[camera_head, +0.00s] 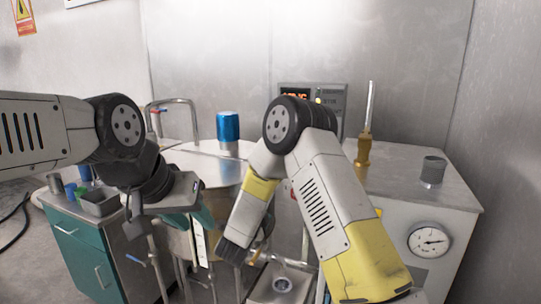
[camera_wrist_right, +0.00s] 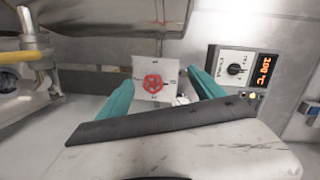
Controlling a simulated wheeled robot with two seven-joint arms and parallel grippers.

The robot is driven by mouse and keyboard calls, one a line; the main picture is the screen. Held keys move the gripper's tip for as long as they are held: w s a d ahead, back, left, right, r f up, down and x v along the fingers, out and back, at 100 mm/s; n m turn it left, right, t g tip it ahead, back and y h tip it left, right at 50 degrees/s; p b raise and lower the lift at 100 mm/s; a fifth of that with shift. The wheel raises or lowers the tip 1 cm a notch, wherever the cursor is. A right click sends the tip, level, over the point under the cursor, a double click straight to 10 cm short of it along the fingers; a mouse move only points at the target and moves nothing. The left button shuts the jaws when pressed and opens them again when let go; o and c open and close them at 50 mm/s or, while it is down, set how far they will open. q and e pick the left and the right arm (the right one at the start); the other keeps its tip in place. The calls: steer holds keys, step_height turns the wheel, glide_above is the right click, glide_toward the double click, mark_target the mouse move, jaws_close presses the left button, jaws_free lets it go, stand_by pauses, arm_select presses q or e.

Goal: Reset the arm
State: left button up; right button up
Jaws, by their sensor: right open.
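My left gripper (camera_head: 205,216) shows in the head view, left of centre, with part of its teal fingers visible below its grey body. Its fingertips are too unclear to tell whether it is shut. In the head view my right arm bends up from the lower right and then down to the left. I cannot make out its fingers there. In the right wrist view my right gripper (camera_wrist_right: 161,80) has its two teal fingers apart with nothing held between them. A white plate with a red mark (camera_wrist_right: 152,84) shows beyond them.
A blue canister (camera_head: 228,128) stands on a metal top behind my arms. A control panel (camera_wrist_right: 237,70) with a red display is beside the right gripper's view. A grey cup (camera_head: 433,170) and a brass-coloured tool (camera_head: 363,150) stand on the right cabinet. A teal cabinet (camera_head: 85,255) is at left.

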step_height(320, 180, up, 11)
steer(key=w+n+g+y, duration=0.1)
steer(key=n+y, duration=0.4)
steer(key=s+d+r+n+g+y, duration=0.2)
steer(key=s+d+r+n+y, duration=0.1)
steer(key=s+r+n, duration=0.3)
steer(key=s+d+n+g, duration=0.3)
steer(key=s+d, duration=0.4)
steer(key=s, duration=0.7)
steer(key=s+d+r+n+g+h, duration=0.1)
steer(key=s+d+n+g, duration=0.2)
steer(key=s, duration=1.1)
steer(key=d+n, duration=0.1)
steer(key=d, duration=0.2)
steer(key=shift+s+d+r+n+g, duration=0.2)
steer(key=shift+s+d+n+g, duration=0.15)
steer(key=shift+n+g, duration=0.05)
